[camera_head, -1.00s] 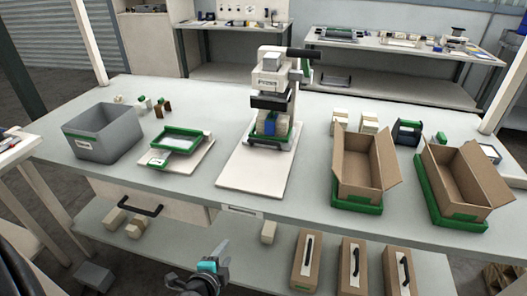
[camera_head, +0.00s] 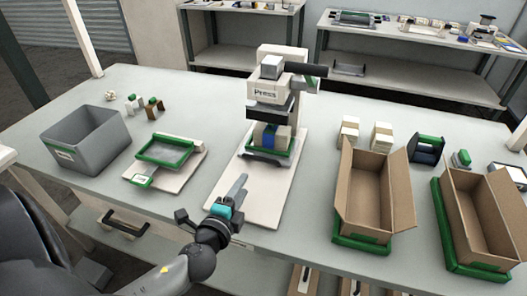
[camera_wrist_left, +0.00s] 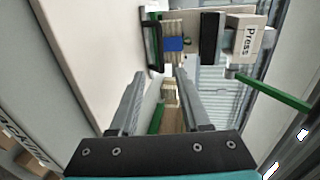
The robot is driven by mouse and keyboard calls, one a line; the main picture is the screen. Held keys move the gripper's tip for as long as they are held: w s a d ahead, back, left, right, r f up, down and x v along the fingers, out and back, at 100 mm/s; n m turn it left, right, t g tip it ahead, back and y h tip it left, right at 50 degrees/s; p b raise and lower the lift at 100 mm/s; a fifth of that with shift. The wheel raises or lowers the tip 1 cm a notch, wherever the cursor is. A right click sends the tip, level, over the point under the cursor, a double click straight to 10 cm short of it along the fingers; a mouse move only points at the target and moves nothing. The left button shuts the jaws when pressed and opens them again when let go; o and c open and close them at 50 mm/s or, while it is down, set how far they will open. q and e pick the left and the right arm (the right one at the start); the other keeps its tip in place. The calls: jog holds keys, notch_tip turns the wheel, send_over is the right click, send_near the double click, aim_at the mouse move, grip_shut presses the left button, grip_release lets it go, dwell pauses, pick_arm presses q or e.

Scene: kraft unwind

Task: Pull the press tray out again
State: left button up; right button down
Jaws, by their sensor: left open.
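The press (camera_head: 270,95) stands on a white base board (camera_head: 238,200) in the middle of the table. The press tray (camera_head: 268,158), dark with a green edge, sits under the press head. It carries a cream block stack with a blue band (camera_head: 269,137). My left gripper (camera_head: 237,190) is over the front part of the base board, in front of the tray and apart from it. In the left wrist view its two fingers (camera_wrist_left: 157,100) are open with nothing between them. The tray's dark handle side (camera_wrist_left: 153,44) and the press (camera_wrist_left: 243,42) show beyond the fingers. My right gripper is not in view.
A grey bin (camera_head: 85,140) and a green-framed fixture (camera_head: 166,152) stand at the left. Two open cardboard boxes (camera_head: 372,195) (camera_head: 478,215) stand at the right on green bases. Small cream stacks (camera_head: 382,136) and a green-and-black holder (camera_head: 426,149) are behind them.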

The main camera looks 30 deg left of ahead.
aim_at(259, 160)
pick_arm(q)
jog(key=shift+x, duration=1.25)
jog(key=b+x, duration=0.1)
jog(key=x, duration=0.9)
jog(key=shift+w+f, duration=0.15)
jog(key=shift+w, duration=0.15)
jog(key=shift+w+a+f, duration=0.1)
jog(key=shift+w+a, duration=0.1)
jog(key=shift+w, duration=0.5)
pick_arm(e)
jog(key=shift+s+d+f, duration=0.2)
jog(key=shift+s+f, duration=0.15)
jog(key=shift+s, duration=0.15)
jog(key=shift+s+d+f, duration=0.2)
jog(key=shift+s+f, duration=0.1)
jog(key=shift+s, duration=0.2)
pick_arm(q)
jog(key=shift+c, duration=0.3)
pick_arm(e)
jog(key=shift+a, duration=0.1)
pick_arm(q)
grip_shut()
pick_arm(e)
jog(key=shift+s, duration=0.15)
